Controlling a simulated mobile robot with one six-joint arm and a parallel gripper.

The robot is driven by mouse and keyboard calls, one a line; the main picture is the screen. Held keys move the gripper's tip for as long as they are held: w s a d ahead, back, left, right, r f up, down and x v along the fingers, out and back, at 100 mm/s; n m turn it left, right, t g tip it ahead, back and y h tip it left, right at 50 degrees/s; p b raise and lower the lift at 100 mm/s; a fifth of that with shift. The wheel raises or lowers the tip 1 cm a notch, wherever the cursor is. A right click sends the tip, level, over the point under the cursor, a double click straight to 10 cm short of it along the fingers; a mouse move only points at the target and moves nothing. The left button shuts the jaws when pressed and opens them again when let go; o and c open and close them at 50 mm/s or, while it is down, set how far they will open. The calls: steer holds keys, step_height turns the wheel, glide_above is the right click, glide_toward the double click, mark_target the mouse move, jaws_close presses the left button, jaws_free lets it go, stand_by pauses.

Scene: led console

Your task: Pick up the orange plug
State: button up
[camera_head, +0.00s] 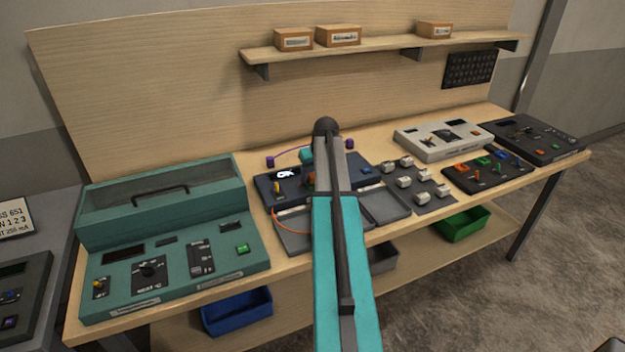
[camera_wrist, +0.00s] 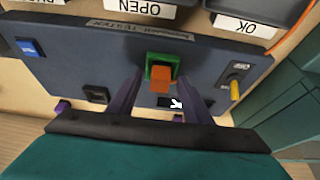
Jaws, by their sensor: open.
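The orange plug (camera_wrist: 161,77) sits in a green-framed socket (camera_wrist: 153,62) on the dark blue tester panel (camera_wrist: 85,62) in the wrist view. My gripper (camera_wrist: 160,88) is open, with one dark finger on each side below the plug. The plug shows between the fingertips; I cannot tell how far above it they are or whether they touch it. In the head view my arm hides most of the gripper and the middle of the panel (camera_head: 263,186). Only a small orange patch shows beside the arm there.
A yellow-tipped switch (camera_wrist: 236,88) stands right of the socket in the wrist view. A purple cable with purple ends (camera_head: 270,161) lies behind the panel. A teal console (camera_head: 205,200) stands left. Trays (camera_head: 385,205) lie in front, an orange cable (camera_head: 285,228) over the left one.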

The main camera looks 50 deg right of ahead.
mark_target(313, 175)
stand_by(0.4)
steer(key=c, duration=1.1)
steer(key=shift+r, duration=0.2)
jaws_close()
steer(key=shift+r+b, duration=1.05)
steer(key=shift+r, duration=0.35)
steer(key=s+a+r+b, duration=0.1)
steer(key=s+a+b, duration=0.4)
steer(key=s, duration=0.9)
steer(key=a, duration=0.2)
steer(key=shift+a+r, duration=0.3)
steer(key=shift+r, duration=0.1)
steer(key=shift+s+r, duration=0.1)
steer(key=shift+r, duration=0.1)
steer(key=shift+r+p, duration=0.9)
steer(key=shift+r, duration=0.15)
